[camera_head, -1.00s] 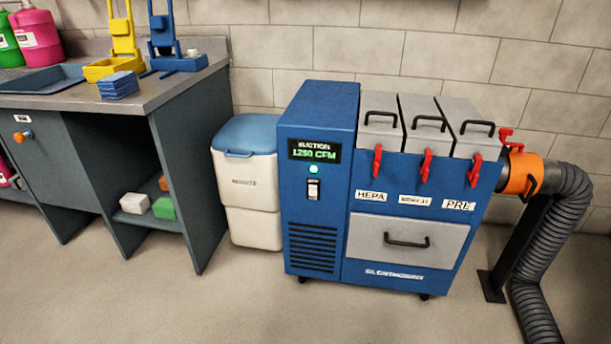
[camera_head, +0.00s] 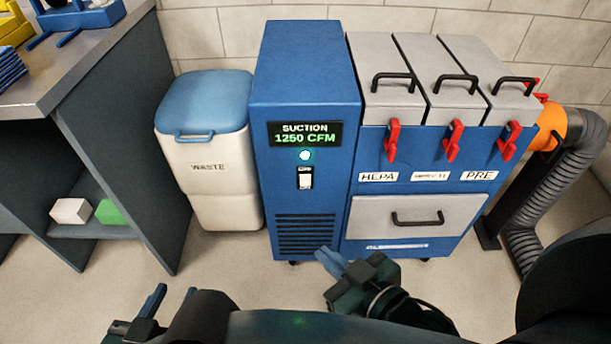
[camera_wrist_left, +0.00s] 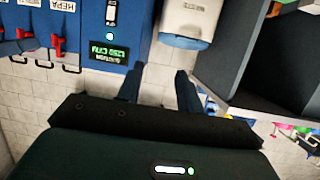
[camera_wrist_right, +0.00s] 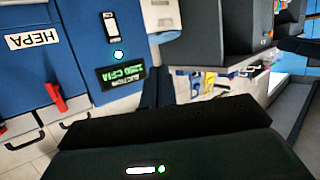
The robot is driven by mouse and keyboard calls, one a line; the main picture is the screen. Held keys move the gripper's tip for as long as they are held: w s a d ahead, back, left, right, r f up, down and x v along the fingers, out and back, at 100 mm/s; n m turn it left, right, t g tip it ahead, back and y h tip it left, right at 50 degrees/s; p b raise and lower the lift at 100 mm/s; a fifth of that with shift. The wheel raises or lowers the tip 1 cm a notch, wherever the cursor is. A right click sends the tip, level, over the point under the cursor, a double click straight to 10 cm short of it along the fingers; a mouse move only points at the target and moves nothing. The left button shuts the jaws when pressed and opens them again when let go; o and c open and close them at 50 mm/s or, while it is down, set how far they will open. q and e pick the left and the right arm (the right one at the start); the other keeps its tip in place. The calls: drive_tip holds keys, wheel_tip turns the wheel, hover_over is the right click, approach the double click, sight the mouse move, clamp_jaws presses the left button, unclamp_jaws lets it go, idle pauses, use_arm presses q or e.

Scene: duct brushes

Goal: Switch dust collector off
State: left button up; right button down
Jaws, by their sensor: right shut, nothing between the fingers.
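The blue dust collector (camera_head: 305,85) stands against the wall, its display (camera_head: 305,134) reading "SUCTION 1250 CFM" in green. Below the display are a lit indicator light (camera_head: 305,155) and a white rocker switch (camera_head: 305,179) in a dark frame. The switch also shows in the left wrist view (camera_wrist_left: 111,12) and the right wrist view (camera_wrist_right: 109,27). My right gripper (camera_head: 326,259) is shut and empty, below the switch in the picture, in front of the vent grille's lower edge. My left gripper (camera_head: 152,302) is open and empty at the lower left, its two fingers apart in the left wrist view (camera_wrist_left: 158,88).
A waste bin (camera_head: 207,150) with a blue lid stands left of the collector. A workbench (camera_head: 90,60) is further left. Red latches (camera_head: 453,141), a drawer (camera_head: 418,218) and a ribbed hose (camera_head: 560,165) are on the right. Some bare floor shows in front of the bin.

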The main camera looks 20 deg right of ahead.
use_arm(q)
drive_tip(key=shift+o, duration=0.4)
drive_tip(key=shift+s+d+f, duration=0.1)
drive_tip(key=shift+s+f, duration=0.05)
drive_tip(key=shift+s, duration=0.15)
drive_tip(key=shift+o, duration=1.1)
drive_tip(key=b, duration=0.2)
drive_tip(key=w+f+t+b, duration=0.1)
drive_tip(key=b, duration=0.1)
drive_tip(key=shift+d+f+m+h, duration=0.25)
drive_tip(key=shift+m+h, duration=0.15)
drive_tip(key=d+m+t+h+b, duration=0.1)
drive_tip(key=b, duration=0.1)
drive_tip(key=d+m+t+h+b, duration=0.1)
drive_tip(key=t+b, duration=0.1)
drive_tip(key=shift+w+r+h, duration=0.15)
drive_tip(key=shift+w+h, duration=0.1)
drive_tip(key=shift+h, duration=0.05)
use_arm(e)
drive_tip(key=w+d+f+n+t+y, duration=0.1)
drive_tip(key=w+d+f+n, duration=0.3)
drive_tip(key=n, duration=0.6)
drive_tip(key=w+d+f+n+t+y, duration=0.2)
drive_tip(key=w+d+f+n, duration=0.3)
drive_tip(key=w+f+n, duration=0.3)
drive_tip(key=f+n+y, duration=0.1)
drive_tip(key=n, duration=0.1)
drive_tip(key=shift+n, duration=0.3)
